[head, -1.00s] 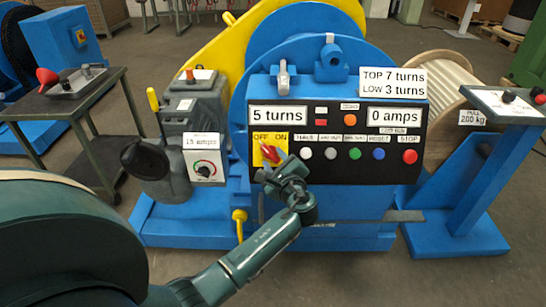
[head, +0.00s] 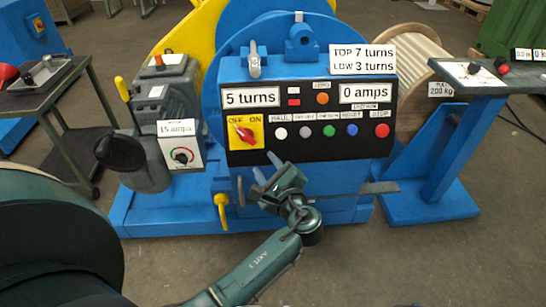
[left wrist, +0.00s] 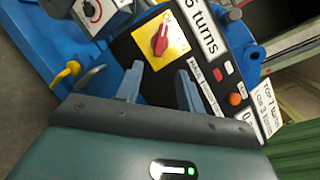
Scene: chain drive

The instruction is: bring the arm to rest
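My left arm reaches in from the lower left of the head view. Its gripper (head: 266,170) is just below and in front of the black control panel (head: 308,157). In the left wrist view its two fingers (left wrist: 160,82) stand apart with nothing between them, clear of the red rotary switch (left wrist: 161,41). The red switch knob (head: 245,134) sits on a yellow OFF/ON plate and is turned at a slant. The panel displays read "5 turns" (head: 250,97) and "0 amps" (head: 365,92). My right gripper is not in view.
A blue winch machine (head: 285,205) fills the middle. A yellow handle (head: 221,208) sticks out near my left arm. A pedestal desk (head: 465,80) stands at right, a dark table (head: 50,85) at left. Grey floor is open at the lower right.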

